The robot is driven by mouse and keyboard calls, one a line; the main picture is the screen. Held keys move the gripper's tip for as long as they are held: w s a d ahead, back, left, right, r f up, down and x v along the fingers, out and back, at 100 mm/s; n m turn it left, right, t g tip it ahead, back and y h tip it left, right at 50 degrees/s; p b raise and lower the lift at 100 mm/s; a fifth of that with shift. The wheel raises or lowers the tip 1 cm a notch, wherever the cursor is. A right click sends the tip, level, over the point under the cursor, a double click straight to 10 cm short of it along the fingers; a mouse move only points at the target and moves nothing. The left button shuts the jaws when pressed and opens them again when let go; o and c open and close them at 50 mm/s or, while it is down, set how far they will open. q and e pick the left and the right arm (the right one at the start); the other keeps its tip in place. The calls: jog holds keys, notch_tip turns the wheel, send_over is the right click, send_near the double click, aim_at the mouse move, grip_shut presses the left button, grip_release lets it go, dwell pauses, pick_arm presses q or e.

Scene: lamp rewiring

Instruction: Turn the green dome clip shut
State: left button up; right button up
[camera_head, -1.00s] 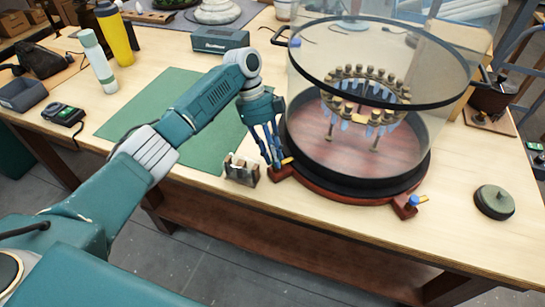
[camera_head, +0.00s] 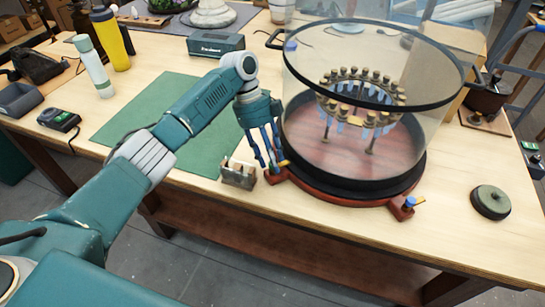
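A clear glass dome (camera_head: 410,130) with black rims stands on a round red-brown base (camera_head: 345,194). My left gripper (camera_head: 276,166) points down at the base's front-left lug, its blue fingers close together at a clip there. Only a small yellowish piece of that clip (camera_head: 284,163) shows beside the fingertips; its green colour and any grip on it cannot be made out. A blue clip with a yellow-orange lever (camera_head: 411,202) sits on the front-right lug. Another blue clip (camera_head: 291,45) shows at the back left. My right gripper is out of view.
A small metal-and-wood block (camera_head: 239,174) stands just left of the fingers. A green mat (camera_head: 135,110) lies behind my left arm. A dark round disc (camera_head: 490,202) lies at the right. The tabletop between the dome and disc is clear.

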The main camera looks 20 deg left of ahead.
pick_arm(q)
jog(key=v, duration=1.2)
jog(key=shift+d, duration=0.1)
